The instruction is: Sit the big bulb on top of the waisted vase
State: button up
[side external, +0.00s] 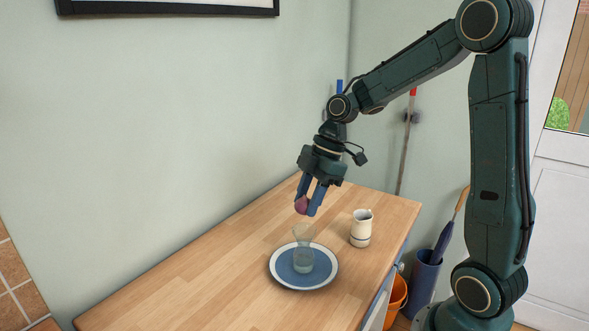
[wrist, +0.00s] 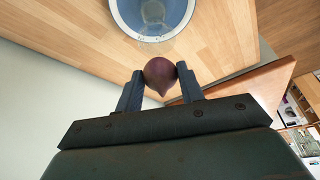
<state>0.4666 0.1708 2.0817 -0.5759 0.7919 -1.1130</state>
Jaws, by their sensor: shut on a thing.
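The big bulb (side external: 301,205) is a purplish-red onion-like bulb. My gripper (side external: 309,203) is shut on it and holds it in the air above the worktop. In the wrist view the bulb (wrist: 160,73) sits between the two blue fingertips, its pointed end toward the palm. The waisted vase (side external: 303,250) is clear glass, upright on a blue plate with a white rim (side external: 281,280). The bulb is above the vase's rim and apart from it. In the wrist view the vase (wrist: 155,30) shows beyond the bulb, over the plate, and is partly hidden.
A small white jug (side external: 361,228) stands right of the plate near the worktop's right edge. The wooden worktop (side external: 190,280) is clear on the left. A wall runs along its back. An orange bucket (side external: 396,298) and a blue umbrella holder (side external: 424,278) stand on the floor beyond the edge.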

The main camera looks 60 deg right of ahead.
jog(key=shift+f, duration=0.2)
jog(key=shift+f, duration=1.25)
jog(key=shift+f, duration=1.05)
dwell(1.4)
jog(key=o, duration=1)
jog(key=shift+r, duration=0.1)
jog(key=v, duration=1.3)
jog(key=shift+d+r, duration=0.15)
jog(key=shift+r, duration=0.15)
